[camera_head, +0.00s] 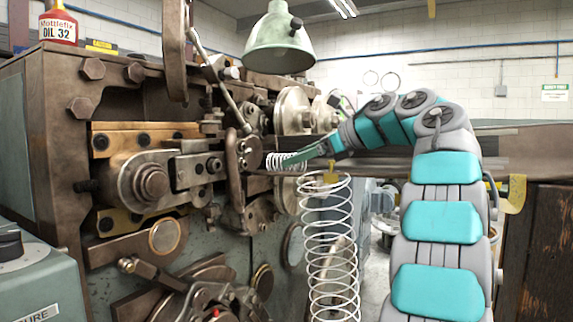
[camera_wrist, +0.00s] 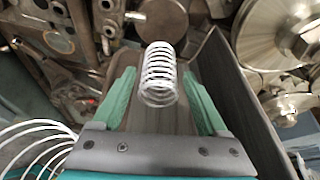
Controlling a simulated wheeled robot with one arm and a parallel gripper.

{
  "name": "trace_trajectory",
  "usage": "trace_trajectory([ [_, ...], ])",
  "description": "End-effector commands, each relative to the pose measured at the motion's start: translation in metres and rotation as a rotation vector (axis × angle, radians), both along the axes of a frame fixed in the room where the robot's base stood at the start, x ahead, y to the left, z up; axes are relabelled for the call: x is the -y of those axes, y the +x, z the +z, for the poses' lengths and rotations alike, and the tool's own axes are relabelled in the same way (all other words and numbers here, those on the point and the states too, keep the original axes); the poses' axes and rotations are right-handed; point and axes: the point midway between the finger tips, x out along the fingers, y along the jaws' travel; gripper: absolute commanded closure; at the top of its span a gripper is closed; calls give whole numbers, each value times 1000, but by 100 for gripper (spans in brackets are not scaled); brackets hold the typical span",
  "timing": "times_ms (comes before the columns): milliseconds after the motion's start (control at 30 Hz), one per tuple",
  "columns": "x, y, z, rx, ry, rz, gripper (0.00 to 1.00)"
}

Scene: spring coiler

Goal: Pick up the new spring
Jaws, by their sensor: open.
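A small white coil spring (camera_head: 287,161), which looks like the new spring, is at the front of the coiling head. In the wrist view the spring (camera_wrist: 158,72) points away from me, between the fingers of my gripper (camera_wrist: 159,80). The green fingers are spread, with a visible gap on each side of the spring. In the head view my gripper (camera_head: 289,160) reaches the spring from the right, and a finger overlaps part of it. I cannot tell from there whether they touch.
The brown coiling machine (camera_head: 62,150) fills the left. A large white spring (camera_head: 331,245) with a yellow tag (camera_head: 332,176) stands below my gripper; its coils also show at the wrist view's lower left (camera_wrist: 35,140). A green lamp (camera_head: 279,40) hangs above. A dark plate edge runs right of the fingers.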

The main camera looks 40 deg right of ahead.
Motion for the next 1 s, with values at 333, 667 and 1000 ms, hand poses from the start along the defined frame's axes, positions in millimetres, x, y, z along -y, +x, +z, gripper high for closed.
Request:
trace_trajectory([
  [333,-9,26,-13,-3,3,1,24],
  [667,-9,26,-13,-2,2,0,38],
  [1000,-9,26,-13,-2,2,0,76],
])
